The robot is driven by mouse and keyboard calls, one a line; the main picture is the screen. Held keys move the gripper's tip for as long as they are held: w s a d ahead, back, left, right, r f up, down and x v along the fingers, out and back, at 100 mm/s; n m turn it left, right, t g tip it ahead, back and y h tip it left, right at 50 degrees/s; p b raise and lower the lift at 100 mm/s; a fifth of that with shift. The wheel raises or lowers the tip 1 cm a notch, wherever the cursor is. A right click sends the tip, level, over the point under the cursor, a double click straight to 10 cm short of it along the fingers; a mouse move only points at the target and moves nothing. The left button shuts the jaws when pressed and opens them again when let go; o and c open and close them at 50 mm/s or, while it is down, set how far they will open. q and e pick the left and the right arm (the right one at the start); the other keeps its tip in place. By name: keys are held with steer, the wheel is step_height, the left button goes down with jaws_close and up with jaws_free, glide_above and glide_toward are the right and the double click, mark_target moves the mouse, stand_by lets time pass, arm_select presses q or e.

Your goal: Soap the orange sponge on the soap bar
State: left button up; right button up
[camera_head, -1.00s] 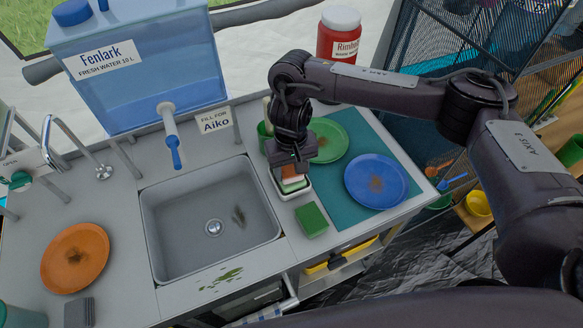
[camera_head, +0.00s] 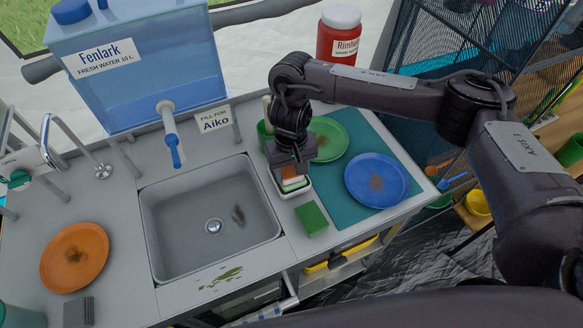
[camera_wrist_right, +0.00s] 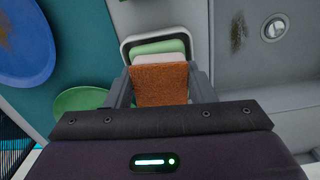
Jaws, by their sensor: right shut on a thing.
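My right gripper (camera_head: 290,168) points down over a small white dish (camera_head: 296,189) beside the sink. It is shut on the orange sponge (camera_wrist_right: 160,84), which shows brown-orange between the fingers in the right wrist view. The green soap bar (camera_wrist_right: 158,47) lies in the white dish, seen past the sponge. A paler layer shows between sponge and soap in the right wrist view. The sponge is at the dish, right against or just above the soap; I cannot tell if they touch. My left gripper is not in view.
A green sponge (camera_head: 311,219) lies in front of the dish. A blue plate (camera_head: 376,181) and a green plate (camera_head: 328,138), both stained, sit on a teal mat (camera_head: 343,212). The sink (camera_head: 188,246) is left, an orange plate (camera_head: 75,257) further left. A water tank (camera_head: 145,60) stands behind.

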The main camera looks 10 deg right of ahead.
mark_target(292, 170)
steer(key=shift+f, duration=0.65)
stand_by(0.3)
steer(key=shift+s+f, duration=0.1)
stand_by(1.9)
steer(key=shift+p, duration=0.3)
step_height(292, 170, up, 7)
steer(key=p, duration=0.8)
stand_by(0.6)
